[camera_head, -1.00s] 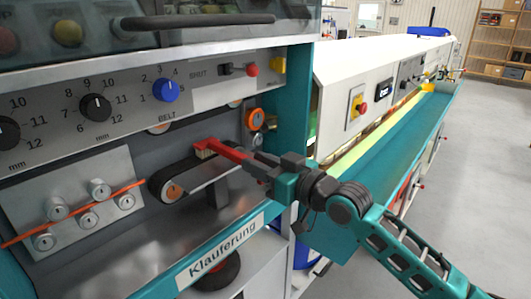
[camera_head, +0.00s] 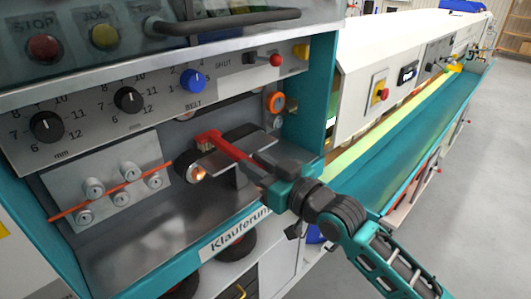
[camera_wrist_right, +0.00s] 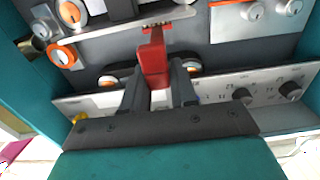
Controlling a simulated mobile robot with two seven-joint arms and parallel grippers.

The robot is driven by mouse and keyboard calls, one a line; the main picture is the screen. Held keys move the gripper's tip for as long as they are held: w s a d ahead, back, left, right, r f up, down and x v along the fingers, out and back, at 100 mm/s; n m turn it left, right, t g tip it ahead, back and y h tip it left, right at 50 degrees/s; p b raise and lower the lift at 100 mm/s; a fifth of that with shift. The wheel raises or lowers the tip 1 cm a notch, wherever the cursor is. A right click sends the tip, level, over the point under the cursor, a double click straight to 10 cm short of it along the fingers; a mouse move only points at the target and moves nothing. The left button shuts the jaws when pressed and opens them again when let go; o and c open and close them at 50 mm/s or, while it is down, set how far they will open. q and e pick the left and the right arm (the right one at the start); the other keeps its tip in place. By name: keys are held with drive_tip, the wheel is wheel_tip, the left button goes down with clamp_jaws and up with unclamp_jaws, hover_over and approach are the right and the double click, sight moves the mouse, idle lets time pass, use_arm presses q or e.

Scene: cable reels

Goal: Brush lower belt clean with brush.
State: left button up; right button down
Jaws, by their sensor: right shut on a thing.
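The lower belt (camera_head: 184,166) is a dark band running around a roller with an orange rim, inside the open machine bay. My right gripper (camera_head: 262,172) is shut on the handle of a red brush (camera_head: 231,151). My arm and the brush hide part of the belt. My left gripper is not in view.
A panel with dials (camera_head: 130,99) overhangs the bay. A metal plate with several small rollers and an orange cable (camera_head: 128,186) is left of the belt. A teal side wall (camera_head: 312,95) bounds the bay on the right. The bay floor (camera_head: 160,235) in front is bare.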

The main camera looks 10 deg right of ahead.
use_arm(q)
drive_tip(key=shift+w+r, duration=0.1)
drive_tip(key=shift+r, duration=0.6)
use_arm(e)
drive_tip(key=shift+s+a+f, duration=0.1)
drive_tip(key=shift+s+a, duration=0.35)
drive_tip(key=shift+a, duration=0.15)
use_arm(q)
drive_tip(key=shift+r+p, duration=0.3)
drive_tip(key=shift+p, duration=0.3)
use_arm(e)
wheel_tip(320, 180, up, 3)
drive_tip(key=shift+f, duration=0.15)
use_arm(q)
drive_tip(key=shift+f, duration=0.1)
use_arm(e)
drive_tip(key=shift+d, duration=0.2)
drive_tip(key=v, duration=2.1)
drive_tip(key=shift+s+d, duration=0.2)
drive_tip(key=shift+s, duration=0.15)
drive_tip(key=shift+f, duration=0.1)
